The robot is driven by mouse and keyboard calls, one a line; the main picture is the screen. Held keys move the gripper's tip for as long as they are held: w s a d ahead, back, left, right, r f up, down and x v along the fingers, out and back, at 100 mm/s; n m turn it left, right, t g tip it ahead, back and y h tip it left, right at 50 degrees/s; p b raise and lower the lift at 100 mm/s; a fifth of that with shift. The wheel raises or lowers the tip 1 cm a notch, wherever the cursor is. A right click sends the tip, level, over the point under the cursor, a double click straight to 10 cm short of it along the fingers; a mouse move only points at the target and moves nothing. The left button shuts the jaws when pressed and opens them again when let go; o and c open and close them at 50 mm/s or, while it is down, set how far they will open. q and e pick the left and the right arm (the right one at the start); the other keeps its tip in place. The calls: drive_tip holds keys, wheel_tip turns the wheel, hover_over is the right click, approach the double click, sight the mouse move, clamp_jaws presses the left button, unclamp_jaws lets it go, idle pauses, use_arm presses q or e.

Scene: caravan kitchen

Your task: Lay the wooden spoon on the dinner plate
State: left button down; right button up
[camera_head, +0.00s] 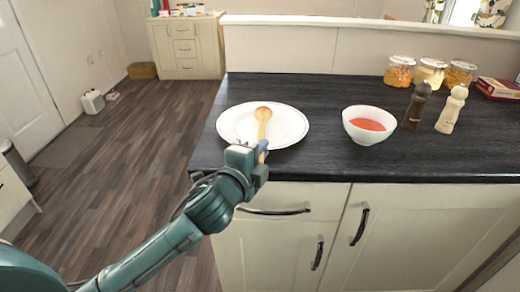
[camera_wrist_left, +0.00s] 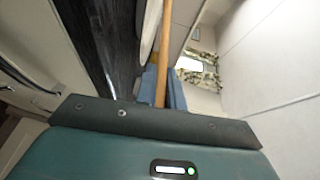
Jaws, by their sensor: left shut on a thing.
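My left gripper (camera_head: 261,152) is shut on the handle at the plate's near rim. In the left wrist view the spoon handle (camera_wrist_left: 162,60) stands between the blue fingers (camera_wrist_left: 163,90), with the plate's edge (camera_wrist_left: 150,22) beside it. I cannot tell whether the spoon's bowl end touches the plate. My right gripper is not in view.
A white bowl of red food (camera_head: 368,125) stands right of the plate. A dark pepper mill (camera_head: 416,106) and a pale mill (camera_head: 451,109) stand further right. Several glass jars (camera_head: 431,72) stand at the back. The dark counter (camera_head: 310,90) is clear behind the plate.

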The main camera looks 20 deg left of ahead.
use_arm(q)
drive_tip(key=shift+f, duration=0.25)
drive_tip(key=c, duration=1.6)
unclamp_jaws()
drive_tip(key=shift+o, duration=1)
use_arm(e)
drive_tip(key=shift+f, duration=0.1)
use_arm(q)
drive_tip(key=s+a+r+p, duration=0.1)
drive_tip(key=s+p, duration=0.1)
drive_tip(key=s, duration=1.1)
drive_tip(key=shift+a+r+p, duration=0.15)
drive_tip(key=shift+a+p, duration=0.1)
drive_tip(key=shift+p, duration=0.1)
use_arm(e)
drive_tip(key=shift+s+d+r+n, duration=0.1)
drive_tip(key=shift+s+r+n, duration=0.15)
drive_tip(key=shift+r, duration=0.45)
